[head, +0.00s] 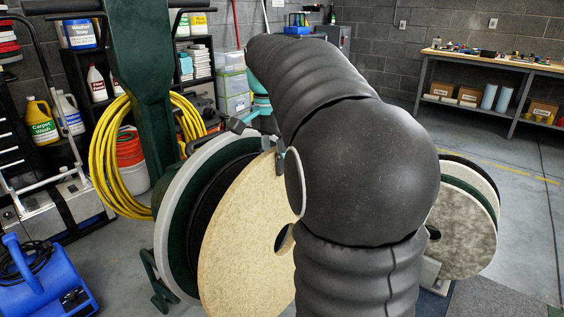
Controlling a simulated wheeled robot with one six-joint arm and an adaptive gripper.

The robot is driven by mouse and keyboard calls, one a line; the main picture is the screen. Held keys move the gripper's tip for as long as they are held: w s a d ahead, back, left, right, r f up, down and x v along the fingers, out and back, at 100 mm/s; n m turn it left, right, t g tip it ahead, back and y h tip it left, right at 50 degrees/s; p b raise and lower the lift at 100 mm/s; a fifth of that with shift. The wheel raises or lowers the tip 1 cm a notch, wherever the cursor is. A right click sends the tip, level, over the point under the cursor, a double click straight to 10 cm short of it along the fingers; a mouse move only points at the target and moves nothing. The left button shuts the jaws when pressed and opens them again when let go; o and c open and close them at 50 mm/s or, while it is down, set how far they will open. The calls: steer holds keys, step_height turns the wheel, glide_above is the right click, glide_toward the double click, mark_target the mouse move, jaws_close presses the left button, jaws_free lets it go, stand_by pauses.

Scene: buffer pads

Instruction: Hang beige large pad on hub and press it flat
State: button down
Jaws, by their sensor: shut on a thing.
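The beige large pad (240,235) is a big round disc, upright, in the middle of the head view. Its centre hole (283,240) shows partly beside my arm. My gripper (278,151) is shut on the pad's upper edge; only a small part of it shows, the rest being behind my dark sleeved arm. Behind the pad, to its left, is the tilted green floor machine (137,90) with its round head, a grey rim (172,245) and a black disc face (203,205). The hub is hidden by the pad. I cannot tell whether pad and disc touch.
More round pads hang at the right, a mottled grey one (468,235) in front. A yellow hose (102,165) and a blue machine (38,285) are at the left. A workbench (500,62) stands at the back right. The floor at right is mostly clear.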

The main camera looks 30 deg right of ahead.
steer(key=w, duration=0.1)
steer(key=w+a, duration=0.1)
steer(key=w, duration=0.1)
steer(key=shift+w+a+f+p, duration=0.15)
steer(key=shift+w+p, duration=0.1)
steer(key=shift+p, duration=0.1)
steer(key=shift+w+a, duration=0.1)
steer(key=shift+w, duration=0.1)
steer(key=shift+w+a+p, duration=0.15)
steer(key=shift+w+p, duration=0.05)
steer(key=shift+p, duration=0.25)
steer(key=shift+w+a+f, duration=0.1)
steer(key=shift+w, duration=0.15)
steer(key=shift+w+a, duration=0.15)
steer(key=shift+w, duration=0.45)
stand_by(0.7)
